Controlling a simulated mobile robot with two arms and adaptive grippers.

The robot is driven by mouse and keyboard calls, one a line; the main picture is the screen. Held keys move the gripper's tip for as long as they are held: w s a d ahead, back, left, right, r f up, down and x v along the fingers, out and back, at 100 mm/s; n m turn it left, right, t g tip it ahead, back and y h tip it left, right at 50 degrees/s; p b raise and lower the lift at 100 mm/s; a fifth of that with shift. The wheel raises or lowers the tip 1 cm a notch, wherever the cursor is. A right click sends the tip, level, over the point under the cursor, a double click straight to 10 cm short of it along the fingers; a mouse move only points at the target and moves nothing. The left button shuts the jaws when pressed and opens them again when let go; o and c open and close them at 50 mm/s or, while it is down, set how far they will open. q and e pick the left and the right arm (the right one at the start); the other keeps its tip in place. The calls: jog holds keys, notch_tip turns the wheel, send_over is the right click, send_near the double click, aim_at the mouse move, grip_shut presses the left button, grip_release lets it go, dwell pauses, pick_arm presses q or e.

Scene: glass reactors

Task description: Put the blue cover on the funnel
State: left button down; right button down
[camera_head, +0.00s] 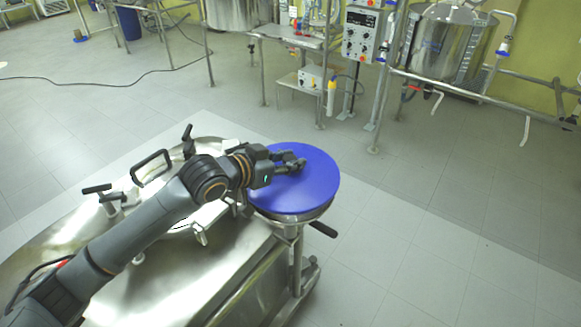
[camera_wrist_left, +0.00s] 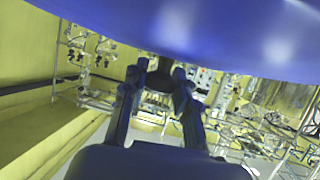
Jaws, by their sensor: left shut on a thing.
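The blue cover (camera_head: 315,190) is a flat round disc in the head view. It lies over the top of the steel funnel (camera_head: 292,220), whose rim shows only as a narrow band below the cover's near edge. I cannot tell whether the cover rests fully on the rim. My left gripper (camera_head: 298,164) is on the cover's upper left part, shut on it. In the left wrist view the cover (camera_wrist_left: 220,30) fills the top, and my left fingers (camera_wrist_left: 158,85) close around a dark part beside it. My right gripper is in neither view.
A large steel tank (camera_head: 225,260) with clamps and handles lies under my left arm. A black handle (camera_head: 319,229) sticks out right of the funnel. Glass reactor frames and a control box (camera_head: 361,35) stand at the back. The tiled floor at right is clear.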

pick_arm(q)
jog(key=f+p, duration=0.1)
jog(key=f, duration=0.2)
jog(key=shift+w+d+p, duration=0.15)
jog(key=shift+d+p, duration=0.05)
jog(key=shift+p, duration=0.15)
jog(key=shift+f, duration=0.3)
jog(key=shift+f, duration=0.2)
jog(key=c, duration=1)
grip_release()
